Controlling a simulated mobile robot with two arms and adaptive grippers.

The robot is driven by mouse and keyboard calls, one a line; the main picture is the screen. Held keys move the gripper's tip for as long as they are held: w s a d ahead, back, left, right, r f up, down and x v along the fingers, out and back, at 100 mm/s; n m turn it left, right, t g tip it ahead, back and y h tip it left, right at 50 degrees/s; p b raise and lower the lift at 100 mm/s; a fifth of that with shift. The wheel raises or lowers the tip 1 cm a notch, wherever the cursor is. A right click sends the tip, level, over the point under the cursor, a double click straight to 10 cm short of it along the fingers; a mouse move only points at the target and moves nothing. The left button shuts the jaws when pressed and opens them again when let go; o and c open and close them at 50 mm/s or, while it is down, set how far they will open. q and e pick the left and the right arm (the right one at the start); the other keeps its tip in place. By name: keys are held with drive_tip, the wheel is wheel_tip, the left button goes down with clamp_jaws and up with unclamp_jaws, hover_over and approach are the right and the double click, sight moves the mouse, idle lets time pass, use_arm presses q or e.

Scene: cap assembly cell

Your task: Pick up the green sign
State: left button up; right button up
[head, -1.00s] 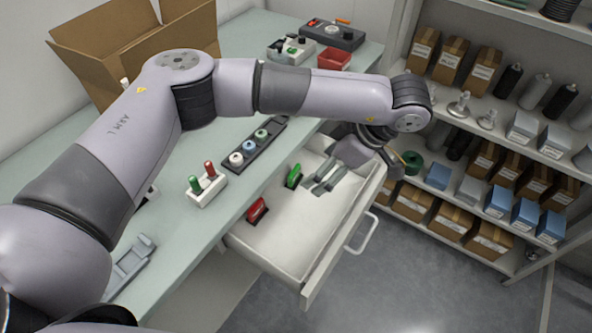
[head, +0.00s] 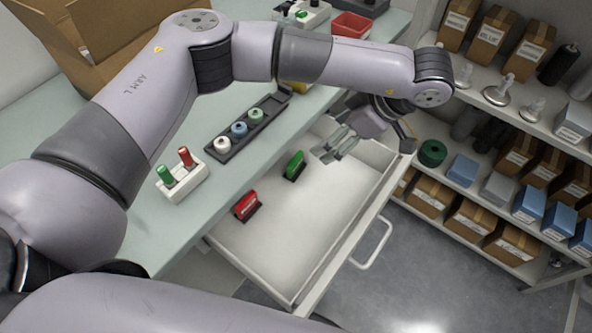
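The green sign (head: 294,165) stands on a dark base in the open white drawer, toward its back left side. A red sign (head: 246,205) of the same kind stands nearer in the same drawer (head: 290,235). My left gripper (head: 322,156) reaches over the drawer's far end, to the right of the green sign and apart from it. Its two fingers point toward the left and show a gap between them, with nothing held. My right gripper is not in view; only part of a pale arm link shows at the bottom.
A white block (head: 182,186) with a green and a red peg stands on the table left of the drawer. A dark tray (head: 262,116) holds several caps. A cardboard box (head: 150,22) is at the back left. Shelves with boxes (head: 468,215) stand at the right. The drawer's near part is clear.

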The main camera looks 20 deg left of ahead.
use_arm(q)
drive_tip(key=f, duration=0.1)
drive_tip(key=p, duration=0.1)
approach(297, 159)
drive_tip(key=x, duration=0.3)
drive_tip(key=s+x, duration=0.1)
drive_tip(key=x, duration=0.1)
drive_tip(key=shift+a+r, duration=0.15)
drive_tip(key=shift+a, duration=0.05)
drive_tip(key=shift+w+d+p+x, duration=0.1)
drive_tip(key=shift+w+p+x, duration=0.1)
drive_tip(key=shift+x, duration=0.8)
drive_tip(key=shift+w+d+p+x, duration=0.1)
drive_tip(key=shift+p+x, duration=0.1)
drive_tip(key=shift+x, duration=0.85)
drive_tip(key=shift+w+p+x, duration=0.15)
drive_tip(key=shift+p+x, duration=0.05)
drive_tip(key=shift+x, duration=0.8)
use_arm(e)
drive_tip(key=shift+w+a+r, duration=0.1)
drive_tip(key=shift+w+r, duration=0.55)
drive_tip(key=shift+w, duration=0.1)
use_arm(q)
drive_tip(key=c, duration=1.2)
